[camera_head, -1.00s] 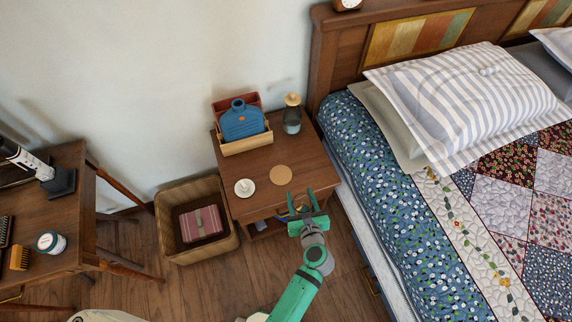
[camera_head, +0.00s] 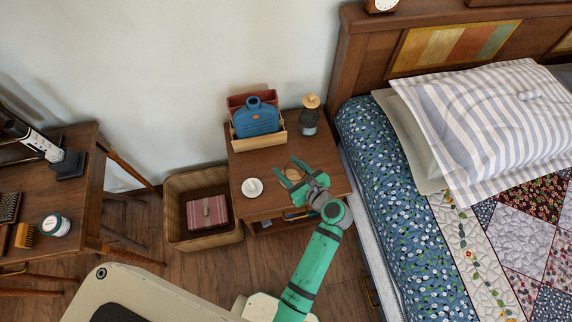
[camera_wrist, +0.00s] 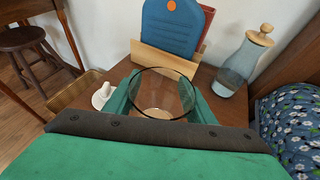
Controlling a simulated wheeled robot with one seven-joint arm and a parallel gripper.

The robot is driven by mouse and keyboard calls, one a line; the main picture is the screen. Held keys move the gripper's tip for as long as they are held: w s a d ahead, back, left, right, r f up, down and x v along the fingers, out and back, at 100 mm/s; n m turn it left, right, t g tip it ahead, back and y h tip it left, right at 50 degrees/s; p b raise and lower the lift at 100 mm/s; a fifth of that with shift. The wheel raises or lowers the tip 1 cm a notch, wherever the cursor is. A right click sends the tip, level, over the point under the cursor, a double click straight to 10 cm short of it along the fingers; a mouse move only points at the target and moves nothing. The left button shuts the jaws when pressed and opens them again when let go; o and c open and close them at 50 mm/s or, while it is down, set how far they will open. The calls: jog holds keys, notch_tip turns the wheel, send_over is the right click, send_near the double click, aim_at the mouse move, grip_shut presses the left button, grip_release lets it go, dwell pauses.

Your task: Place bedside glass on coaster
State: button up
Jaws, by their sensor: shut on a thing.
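My gripper (camera_head: 292,178) is above the nightstand's right half. In the wrist view its green fingers (camera_wrist: 162,100) are shut on the sides of a clear, empty-looking glass (camera_wrist: 163,88), upright with its round rim facing up. The round tan coaster (camera_head: 294,173) lies on the nightstand (camera_head: 262,161), below my fingers in the head view. In the wrist view a tan disc shows through the glass, so the glass is over the coaster. I cannot tell whether the glass base touches it.
A white cone-shaped item (camera_head: 252,187) stands left of the coaster. A wooden holder (camera_head: 259,138) with a blue hot-water bottle (camera_head: 256,117) and a stoppered bottle (camera_head: 309,116) stand behind. The bed (camera_head: 385,190) borders the right, a wicker basket (camera_head: 178,218) the left.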

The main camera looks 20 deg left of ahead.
jog(key=w+a+f, duration=0.1)
jog(key=f, duration=0.1)
jog(key=w+a+f, duration=0.1)
jog(key=w+f, duration=0.1)
jog(key=w+a+f, duration=0.1)
jog(key=w+f, duration=0.1)
jog(key=shift+w+a+f, duration=0.1)
jog(key=shift+w+f, duration=0.05)
jog(key=shift+f, duration=0.1)
jog(key=shift+w+f, duration=0.1)
jog(key=shift+f, duration=1.4)
jog(key=o, duration=1.2)
jog(key=shift+s+f, duration=0.1)
jog(key=shift+s, duration=0.1)
